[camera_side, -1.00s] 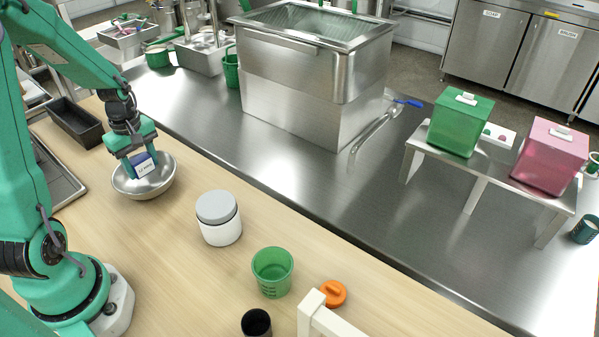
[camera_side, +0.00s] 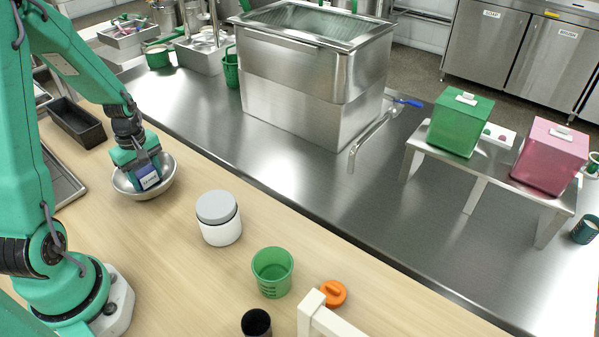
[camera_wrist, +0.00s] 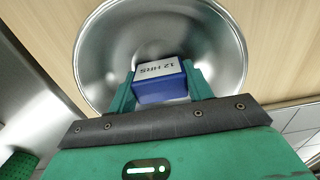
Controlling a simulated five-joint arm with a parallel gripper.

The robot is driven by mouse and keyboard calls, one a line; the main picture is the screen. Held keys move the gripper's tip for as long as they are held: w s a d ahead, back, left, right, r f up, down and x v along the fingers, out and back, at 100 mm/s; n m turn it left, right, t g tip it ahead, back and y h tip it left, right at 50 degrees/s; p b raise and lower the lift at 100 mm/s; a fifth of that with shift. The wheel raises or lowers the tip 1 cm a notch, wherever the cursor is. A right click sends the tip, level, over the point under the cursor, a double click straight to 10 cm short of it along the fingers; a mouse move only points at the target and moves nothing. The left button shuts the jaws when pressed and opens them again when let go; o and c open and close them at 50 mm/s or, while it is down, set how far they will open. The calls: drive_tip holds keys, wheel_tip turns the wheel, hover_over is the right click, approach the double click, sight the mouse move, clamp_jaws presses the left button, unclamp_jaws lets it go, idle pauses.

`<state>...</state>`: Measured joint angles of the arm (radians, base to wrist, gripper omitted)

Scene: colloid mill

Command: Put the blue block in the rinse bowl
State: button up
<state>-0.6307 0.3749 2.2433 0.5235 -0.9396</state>
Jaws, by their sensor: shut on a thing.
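The blue block (camera_wrist: 160,91) has a white label reading "12 HRS" and sits between the two fingers of my gripper (camera_wrist: 158,88) in the wrist view. In the side view the blue block (camera_side: 149,180) shows at my gripper (camera_side: 146,174), within the outline of the metal bowl (camera_side: 127,187). The bowl (camera_wrist: 215,45) is round, shiny and steel, and its inside shows around the block in the wrist view. My gripper is shut on the block. I cannot tell whether the block touches the bowl's bottom.
A white jar with a grey lid (camera_side: 219,218), a green cup (camera_side: 272,272), an orange lid (camera_side: 333,293) and a black cup (camera_side: 256,323) stand to the right on the wooden table. A black tray (camera_side: 77,122) lies behind the bowl. A steel tank (camera_side: 300,90) stands farther back.

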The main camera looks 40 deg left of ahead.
sight(144, 171)
drive_tip(key=shift+f, duration=0.15)
drive_tip(key=o, duration=0.7)
wheel_tip(144, 171, up, 12)
drive_tip(key=shift+r, duration=0.2)
idle(0.8)
